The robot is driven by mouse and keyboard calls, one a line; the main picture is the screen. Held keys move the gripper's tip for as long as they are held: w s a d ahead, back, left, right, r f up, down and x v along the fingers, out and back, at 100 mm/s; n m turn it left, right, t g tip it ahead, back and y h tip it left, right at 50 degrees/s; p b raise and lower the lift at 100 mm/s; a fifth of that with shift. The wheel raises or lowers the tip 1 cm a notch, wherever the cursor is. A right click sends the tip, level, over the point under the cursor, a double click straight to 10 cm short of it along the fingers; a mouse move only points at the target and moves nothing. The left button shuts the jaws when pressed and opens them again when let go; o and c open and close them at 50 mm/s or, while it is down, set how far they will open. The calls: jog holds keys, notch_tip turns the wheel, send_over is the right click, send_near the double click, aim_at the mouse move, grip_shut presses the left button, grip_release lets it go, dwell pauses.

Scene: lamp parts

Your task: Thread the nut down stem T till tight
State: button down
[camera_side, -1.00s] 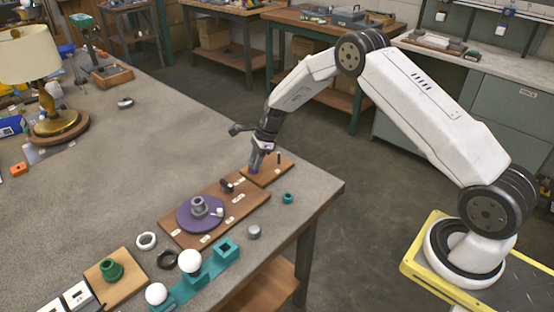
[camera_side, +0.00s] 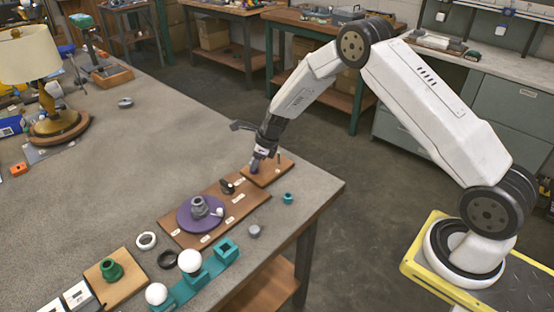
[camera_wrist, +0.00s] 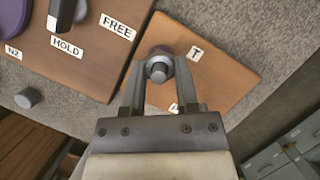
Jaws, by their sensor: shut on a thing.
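A small brown board (camera_wrist: 228,75) with a "T" label lies at the table corner, and it also shows in the side view (camera_side: 272,176). My gripper (camera_wrist: 159,82) points down over it, with its two fingers closed on either side of a small part. Between the fingertips I see a grey round end, which looks like the top of stem T (camera_wrist: 158,72). A purple piece, seemingly the nut (camera_wrist: 161,50), shows just beyond it. The purple also shows at the fingertips in the side view. The fingers hide how far down the nut sits.
A larger board (camera_side: 180,238) with a purple disc (camera_side: 187,220) and labels adjoins at the left. A dark post (camera_side: 278,159) stands close to my gripper. The table edge is near on the right.

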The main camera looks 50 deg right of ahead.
jog(key=shift+s+a+f, duration=0.15)
jog(key=shift+a+f, duration=0.05)
jog(key=shift+a, duration=0.05)
jog(key=shift+m, duration=0.3)
jog(key=shift+c, duration=1.4)
grip_release()
jog(key=shift+d+r, duration=0.1)
jog(key=shift+d+r, duration=0.1)
jog(key=shift+r, duration=0.05)
jog(key=shift+d+r, duration=0.1)
jog(key=shift+r, duration=0.35)
jog(key=v, duration=0.6)
jog(key=shift+s+r, duration=0.2)
jog(key=shift+r, duration=0.1)
